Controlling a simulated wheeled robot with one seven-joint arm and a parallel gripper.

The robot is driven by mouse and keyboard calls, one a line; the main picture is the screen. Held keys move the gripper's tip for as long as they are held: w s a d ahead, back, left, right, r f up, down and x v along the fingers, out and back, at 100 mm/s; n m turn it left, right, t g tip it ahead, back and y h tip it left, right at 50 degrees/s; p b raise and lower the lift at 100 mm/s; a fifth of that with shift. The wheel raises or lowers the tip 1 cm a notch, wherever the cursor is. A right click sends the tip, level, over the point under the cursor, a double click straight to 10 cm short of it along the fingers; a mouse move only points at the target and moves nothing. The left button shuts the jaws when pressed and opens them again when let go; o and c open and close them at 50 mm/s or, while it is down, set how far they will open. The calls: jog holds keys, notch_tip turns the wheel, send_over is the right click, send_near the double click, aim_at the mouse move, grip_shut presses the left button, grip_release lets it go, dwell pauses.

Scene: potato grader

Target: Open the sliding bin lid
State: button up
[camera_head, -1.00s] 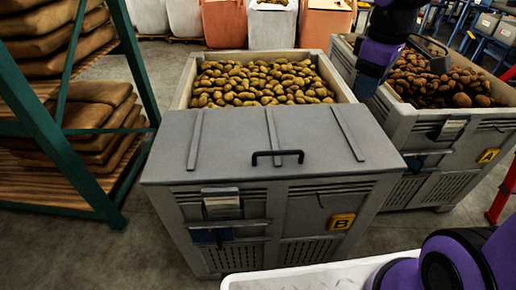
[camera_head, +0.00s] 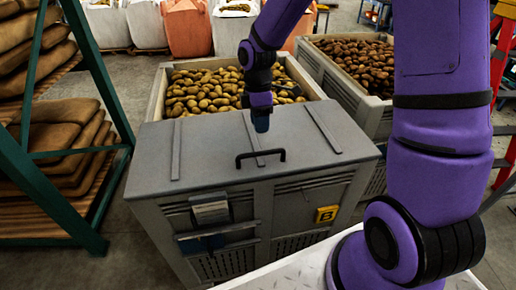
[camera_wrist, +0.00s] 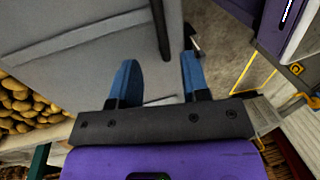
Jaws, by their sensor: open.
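The grey sliding lid (camera_head: 215,150) lies flat over the front part of the bin marked B (camera_head: 290,215). It has raised ribs and a black bar handle (camera_head: 260,155) near its front edge. Potatoes (camera_head: 205,92) show uncovered behind the lid. My gripper (camera_head: 262,124) is above the lid, behind the handle and apart from it, pointing down. In the wrist view my gripper (camera_wrist: 158,78) has its two blue fingers spread, with nothing between them.
A second bin of brown potatoes (camera_head: 355,60) stands at the back right, partly behind my arm. A green rack with stacked sacks (camera_head: 70,150) stands close on the left. Orange and white bulk bags (camera_head: 188,25) line the back. A red ladder (camera_head: 503,100) is at the right.

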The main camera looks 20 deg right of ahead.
jog(key=f, duration=0.3)
jog(key=s+f, duration=0.1)
jog(key=f, duration=0.4)
jog(key=shift+s+a+f, duration=0.1)
jog(key=shift+s+f, duration=0.2)
jog(key=shift+s, duration=0.05)
grip_shut()
